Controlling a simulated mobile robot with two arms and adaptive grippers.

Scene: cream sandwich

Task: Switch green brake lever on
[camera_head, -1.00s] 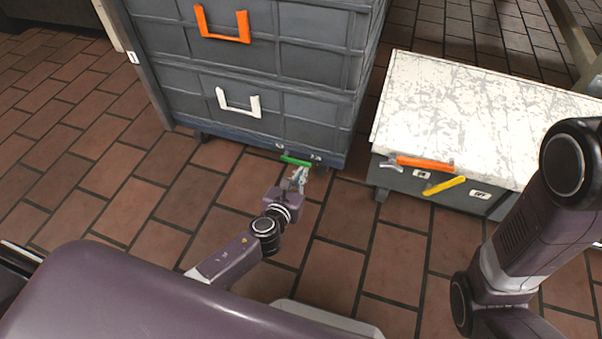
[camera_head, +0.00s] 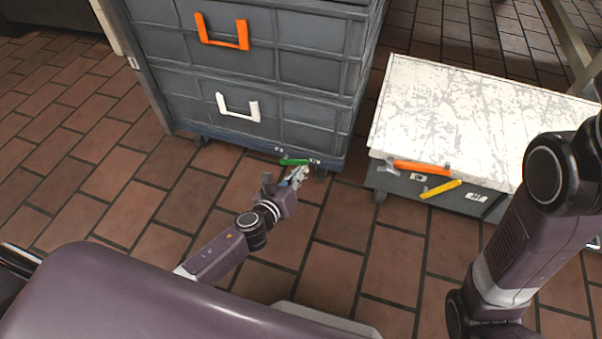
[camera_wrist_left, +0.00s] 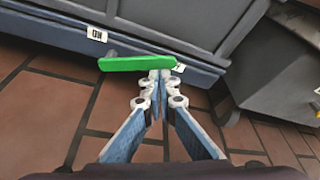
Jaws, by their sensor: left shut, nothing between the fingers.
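The green brake lever (camera_head: 294,162) is a short bar at the bottom front edge of the grey drawer cart (camera_head: 240,143). In the left wrist view the lever (camera_wrist_left: 137,63) lies across the cart's lower edge, between an ON label (camera_wrist_left: 97,34) and a second label (camera_wrist_left: 179,68) partly hidden behind it. My left gripper (camera_head: 300,172) is just below the lever, near its right end. In the left wrist view its fingertips (camera_wrist_left: 158,75) are shut and empty at the lever's lower right edge; whether they touch it I cannot tell. My right gripper is out of view.
A low grey box with a scratched white top (camera_head: 460,110) stands to the right, with an orange handle (camera_head: 420,168) and a yellow lever (camera_head: 440,188) on its front. The cart has orange (camera_head: 222,42) and white (camera_head: 238,114) drawer handles. Brick floor in front is clear.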

